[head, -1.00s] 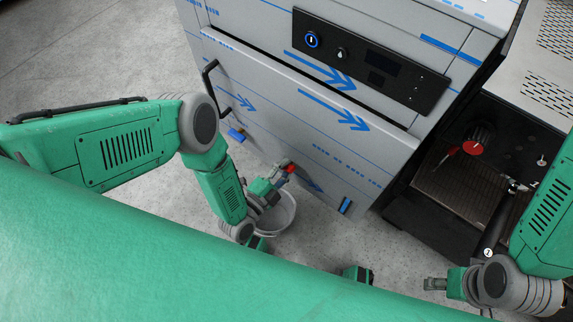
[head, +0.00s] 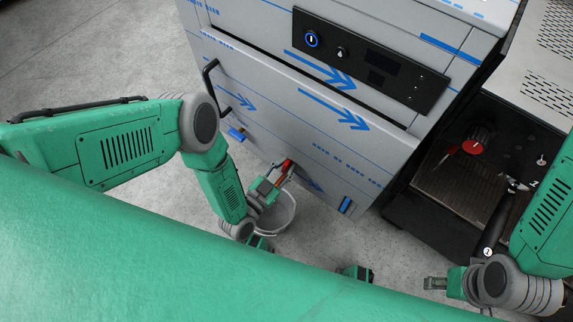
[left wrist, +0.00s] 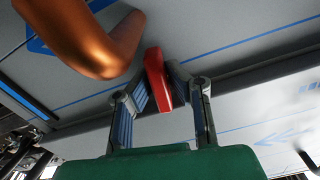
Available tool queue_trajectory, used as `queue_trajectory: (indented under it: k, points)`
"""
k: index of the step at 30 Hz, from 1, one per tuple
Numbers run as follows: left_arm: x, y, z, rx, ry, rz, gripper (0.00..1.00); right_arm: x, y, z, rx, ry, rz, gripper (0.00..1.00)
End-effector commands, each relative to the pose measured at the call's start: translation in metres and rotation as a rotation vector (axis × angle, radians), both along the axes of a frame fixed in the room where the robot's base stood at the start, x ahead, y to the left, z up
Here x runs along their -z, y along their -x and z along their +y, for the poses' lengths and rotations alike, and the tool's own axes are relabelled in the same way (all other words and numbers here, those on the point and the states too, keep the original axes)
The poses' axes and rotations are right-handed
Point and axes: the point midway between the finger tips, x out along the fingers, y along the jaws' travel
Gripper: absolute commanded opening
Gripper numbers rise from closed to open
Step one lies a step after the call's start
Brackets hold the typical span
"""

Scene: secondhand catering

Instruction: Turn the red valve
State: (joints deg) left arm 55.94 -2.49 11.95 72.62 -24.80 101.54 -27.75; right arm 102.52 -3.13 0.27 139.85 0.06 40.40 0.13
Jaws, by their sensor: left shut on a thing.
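The red valve (head: 288,164) is a small red handle low on the front of the film-wrapped steel appliance (head: 240,80). In the left wrist view the red handle (left wrist: 158,78) stands between the two fingers of my left gripper (left wrist: 160,92), which is shut on it. A copper pipe (left wrist: 85,35) is beside it there. In the head view my left gripper (head: 277,178) is at the valve, above a bucket (head: 280,215). My right gripper (head: 434,284) is low at the right, away from the valve; its finger gap is too small to tell.
A grey bucket stands on the speckled floor under the valve. A black bar handle (head: 210,80) sticks out of the appliance front. A dark unit with a red knob (head: 473,147) and a black-handled tool (head: 495,225) stands at the right.

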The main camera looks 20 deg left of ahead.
Motion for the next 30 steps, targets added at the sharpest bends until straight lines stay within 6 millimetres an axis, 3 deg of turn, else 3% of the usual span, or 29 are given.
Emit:
queue_trajectory:
  k: [1, 12, 28, 29, 30]
  points:
    - [0.0067, 0.006, 0.0053, -0.005, 0.017, 0.028, 0.0, 0.0008, 0.0, 0.0, 0.0, 0.0, 0.0, 0.4]
    - [0.0069, 0.0061, 0.0053, -0.005, 0.154, 0.079, 0.0, 0.0018, 0.0, 0.0, 0.0, 0.0, 0.0, 0.4]
    - [0.0068, 0.0062, 0.005, -0.005, 0.175, 0.086, 0.0, 0.0018, 0.0, 0.0, 0.0, 0.0, 0.0, 0.4]
    - [0.0068, 0.0062, 0.0049, -0.005, 0.175, 0.086, 0.18, 0.0018, 0.0, 0.0, 0.0, 0.0, 0.0, 0.4]
    - [0.0068, 0.0064, 0.0047, -0.005, 0.175, 0.086, 0.21, 0.0018, 0.0, 0.0, 0.0, 0.0, 0.0, 0.4]
